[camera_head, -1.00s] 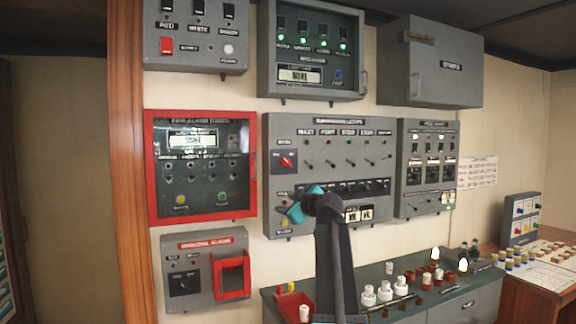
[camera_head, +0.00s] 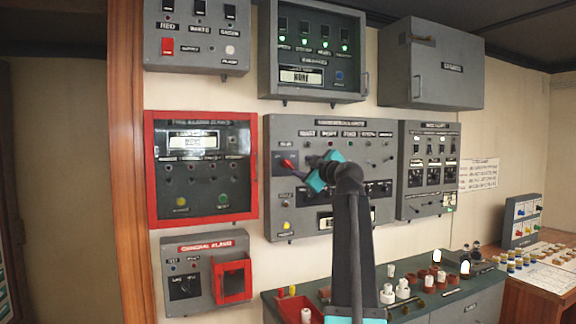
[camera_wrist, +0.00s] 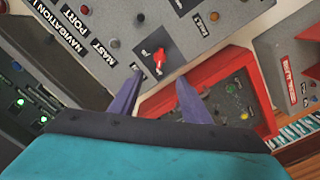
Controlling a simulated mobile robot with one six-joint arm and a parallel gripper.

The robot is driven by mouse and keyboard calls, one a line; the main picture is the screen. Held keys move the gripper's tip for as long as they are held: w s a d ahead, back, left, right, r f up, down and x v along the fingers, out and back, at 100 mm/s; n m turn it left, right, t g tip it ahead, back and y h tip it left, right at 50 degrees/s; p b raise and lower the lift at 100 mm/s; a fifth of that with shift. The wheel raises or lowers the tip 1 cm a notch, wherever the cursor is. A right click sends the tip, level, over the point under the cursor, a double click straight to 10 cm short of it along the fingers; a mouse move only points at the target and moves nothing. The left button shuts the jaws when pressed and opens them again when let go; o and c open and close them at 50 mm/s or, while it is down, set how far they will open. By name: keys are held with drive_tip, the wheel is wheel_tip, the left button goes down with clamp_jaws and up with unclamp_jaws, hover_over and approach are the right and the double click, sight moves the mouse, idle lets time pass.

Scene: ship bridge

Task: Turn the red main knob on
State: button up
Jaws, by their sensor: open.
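The red main knob (camera_head: 287,163) is on the left side of the grey navigation lights panel (camera_head: 330,128), on a dark square plate. It also shows in the wrist view (camera_wrist: 159,56), with its grip slanted on the plate. My gripper (camera_wrist: 160,79) is open, its two purple fingers apart and nothing between them. In the wrist view the knob appears just beyond the fingertips, roughly in line with the gap. In the head view my gripper (camera_head: 301,172) is just to the right of and below the knob. I cannot tell whether a finger touches it.
A red-framed panel (camera_head: 151,170) is to the left, close beyond the right finger in the wrist view. An alarm box (camera_head: 207,290) is below it. A grey panel (camera_head: 430,165) is to the right. A counter (camera_head: 470,293) with several small items is below.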

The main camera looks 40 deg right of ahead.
sight(288, 163)
drive_tip(key=p+x, duration=0.3)
drive_tip(key=x, duration=0.8)
drive_tip(key=shift+w+d+r, duration=0.1)
drive_tip(key=shift+w+r, duration=0.05)
drive_tip(key=shift+w, duration=0.15)
drive_tip(key=shift+p+x, duration=0.35)
drive_tip(key=shift+x, duration=0.5)
